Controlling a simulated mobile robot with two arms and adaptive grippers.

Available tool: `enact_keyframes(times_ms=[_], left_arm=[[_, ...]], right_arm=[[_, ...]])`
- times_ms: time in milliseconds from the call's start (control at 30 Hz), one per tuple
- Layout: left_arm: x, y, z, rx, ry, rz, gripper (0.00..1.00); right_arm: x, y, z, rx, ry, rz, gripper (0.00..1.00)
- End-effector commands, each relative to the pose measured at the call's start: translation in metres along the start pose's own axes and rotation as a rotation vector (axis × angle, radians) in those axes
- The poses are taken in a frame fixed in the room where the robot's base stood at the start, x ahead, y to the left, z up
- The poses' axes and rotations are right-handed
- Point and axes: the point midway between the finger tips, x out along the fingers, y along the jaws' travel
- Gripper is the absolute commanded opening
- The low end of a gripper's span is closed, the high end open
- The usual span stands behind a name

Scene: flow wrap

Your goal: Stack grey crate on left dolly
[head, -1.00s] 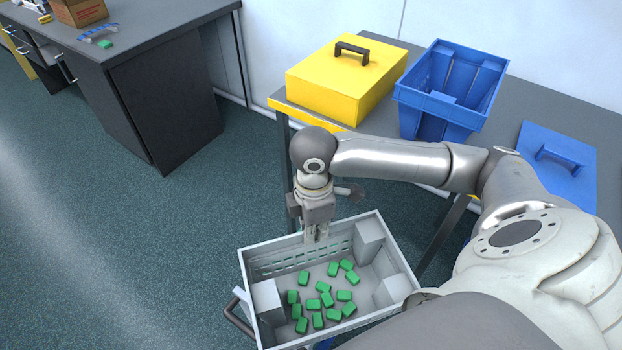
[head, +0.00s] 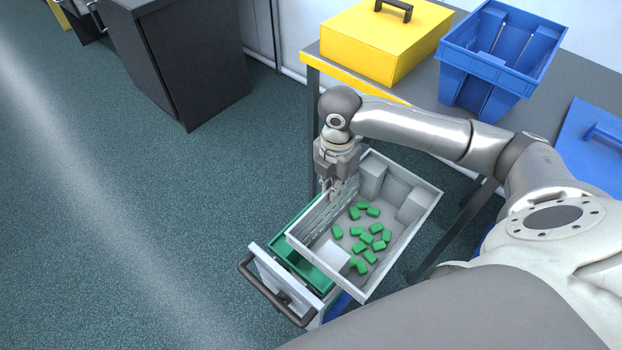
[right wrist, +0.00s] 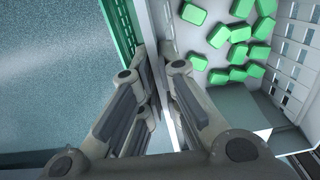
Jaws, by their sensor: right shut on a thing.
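The grey crate (head: 397,222) holds several green blocks and sits at the middle right of the head view, turned at an angle. My right gripper (head: 333,188) is shut on its left long wall, which also shows between the fingers in the right wrist view (right wrist: 160,78). A green crate (head: 283,253) lies lower, partly hidden under the grey crate's left side. A pale frame with a dark handle (head: 262,288), seemingly a dolly, stands at the green crate's near end. A second dolly cannot be made out. My left gripper is out of view.
A table with a yellow box (head: 385,45), an open blue crate (head: 490,75) and a blue lid (head: 590,135) stands behind my right arm. A dark cabinet (head: 190,65) is at the upper left. The floor on the left is clear.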

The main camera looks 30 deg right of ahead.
Motion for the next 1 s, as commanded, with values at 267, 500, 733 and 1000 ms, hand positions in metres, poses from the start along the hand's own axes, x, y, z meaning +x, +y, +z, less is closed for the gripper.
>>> enact_keyframes(times_ms=[267,500,733,1000], left_arm=[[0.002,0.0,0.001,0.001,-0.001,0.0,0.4],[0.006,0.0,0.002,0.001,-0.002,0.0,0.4],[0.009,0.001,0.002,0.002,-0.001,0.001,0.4],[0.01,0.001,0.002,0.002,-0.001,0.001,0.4]], right_arm=[[0.019,0.049,0.004,0.002,0.001,0.002,0.0],[0.052,0.078,0.007,0.002,0.0,-0.001,0.0],[0.07,0.094,0.009,0.002,0.0,0.0,0.0],[0.08,0.102,0.01,0.001,-0.001,-0.001,0.0]])
